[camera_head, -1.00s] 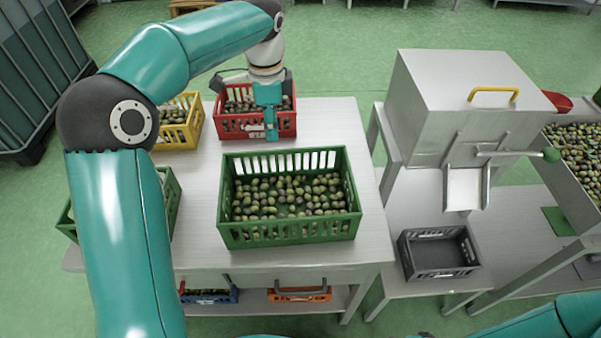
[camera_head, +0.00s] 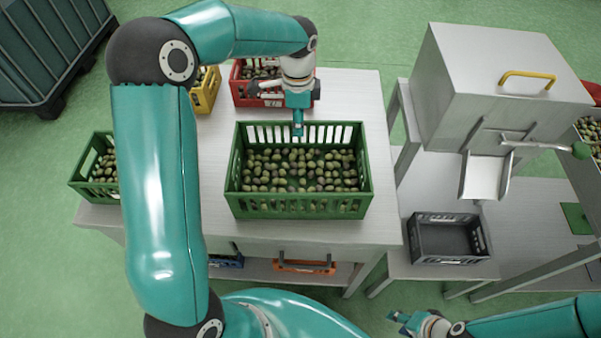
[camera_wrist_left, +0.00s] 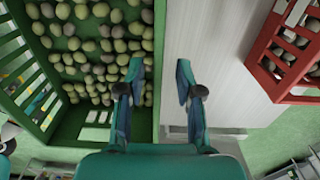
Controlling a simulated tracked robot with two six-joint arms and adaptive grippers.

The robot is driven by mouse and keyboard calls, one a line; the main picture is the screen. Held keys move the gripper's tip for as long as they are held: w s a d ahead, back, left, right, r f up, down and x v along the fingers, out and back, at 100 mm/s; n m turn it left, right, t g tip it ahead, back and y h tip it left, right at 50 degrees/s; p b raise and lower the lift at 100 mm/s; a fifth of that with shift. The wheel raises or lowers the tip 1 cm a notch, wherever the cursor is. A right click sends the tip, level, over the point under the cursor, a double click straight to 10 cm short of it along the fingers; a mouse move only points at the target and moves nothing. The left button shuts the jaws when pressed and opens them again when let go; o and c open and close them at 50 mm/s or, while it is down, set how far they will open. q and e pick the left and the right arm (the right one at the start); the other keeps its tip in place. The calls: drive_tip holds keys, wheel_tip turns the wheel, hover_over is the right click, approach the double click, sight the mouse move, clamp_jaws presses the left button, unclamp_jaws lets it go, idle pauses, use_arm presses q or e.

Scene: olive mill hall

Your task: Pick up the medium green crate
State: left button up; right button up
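A green slatted crate (camera_head: 300,207) full of olives stands in the middle of the table; it fills the left of the left wrist view (camera_wrist_left: 70,138). A smaller-looking green crate (camera_head: 82,178) with olives stands at the table's left, partly hidden by my left arm. My left gripper (camera_head: 298,130) points down at the middle crate's far wall. In the left wrist view the gripper (camera_wrist_left: 160,72) is open, its fingers on either side of that wall's rim; contact cannot be told. My right gripper (camera_head: 400,322) is low at the bottom right, away from the crates, its opening unclear.
A red crate (camera_head: 243,98) and a yellow crate (camera_head: 207,92) stand behind on the table (camera_head: 372,110). Orange (camera_head: 303,267) and blue crates sit on the lower shelf. A grey empty crate (camera_head: 446,258) stands right, below a metal hopper machine (camera_head: 490,85).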

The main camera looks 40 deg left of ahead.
sight(300, 149)
use_arm(q)
drive_tip(key=shift+d+f+p, duration=0.2)
drive_tip(key=shift+f+p, duration=0.25)
drive_tip(key=shift+f, duration=2.2)
clamp_jaws()
drive_tip(key=shift+w+r, duration=0.1)
